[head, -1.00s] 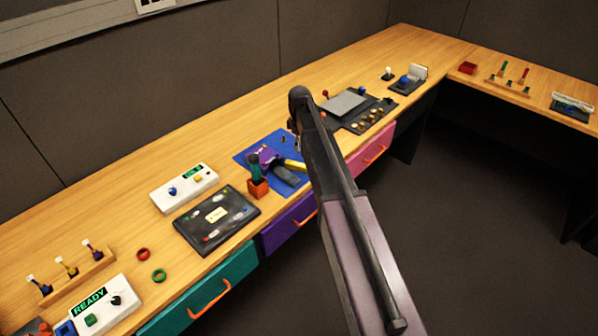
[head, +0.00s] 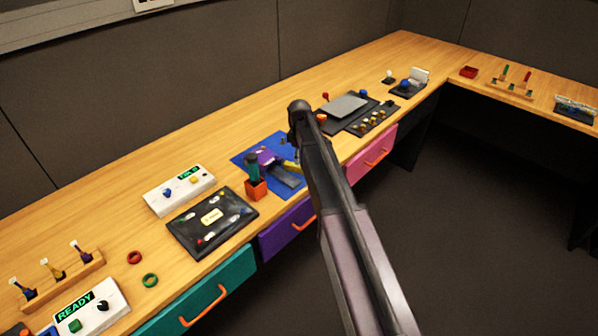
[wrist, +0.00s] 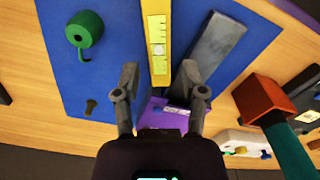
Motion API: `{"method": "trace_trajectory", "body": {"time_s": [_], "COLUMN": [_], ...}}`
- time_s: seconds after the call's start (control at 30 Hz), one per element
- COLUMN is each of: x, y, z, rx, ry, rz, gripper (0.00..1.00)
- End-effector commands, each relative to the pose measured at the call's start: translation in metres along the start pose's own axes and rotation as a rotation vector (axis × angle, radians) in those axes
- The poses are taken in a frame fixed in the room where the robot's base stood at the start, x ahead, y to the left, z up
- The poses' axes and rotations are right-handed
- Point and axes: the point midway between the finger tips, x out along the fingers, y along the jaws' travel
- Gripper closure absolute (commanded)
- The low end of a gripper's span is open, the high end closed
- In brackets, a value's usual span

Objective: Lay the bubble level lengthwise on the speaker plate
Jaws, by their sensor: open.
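The bubble level is a yellow bar with a pale vial (wrist: 158,50), lying on the blue mat (wrist: 75,75). In the head view only a bit of its yellow (head: 289,166) shows beside my arm. My gripper (wrist: 158,72) is open, with one finger on each side of the level's near end in the wrist view. I cannot tell how far above the mat the fingers are. A flat grey plate (head: 344,106) on a black panel farther along the bench may be the speaker plate; it is out of the wrist view.
A grey bar (wrist: 212,62) lies close right of the level in the wrist view. A green round tool (wrist: 84,30), a purple item (wrist: 160,118) and an orange box (wrist: 265,98) holding a teal-handled thing are nearby. Small knobs (head: 370,120) stand by the grey plate.

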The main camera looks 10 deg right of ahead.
Motion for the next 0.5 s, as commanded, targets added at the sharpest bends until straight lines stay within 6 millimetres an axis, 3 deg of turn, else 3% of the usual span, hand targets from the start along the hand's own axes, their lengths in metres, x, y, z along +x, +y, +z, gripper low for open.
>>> {"method": "trace_trajectory", "body": {"time_s": [0.5], "x": [0.011], "y": [0.0], "z": [-0.001], "rx": [0.0], "ry": [0.0], "rz": [0.0], "gripper": [0.46]}}
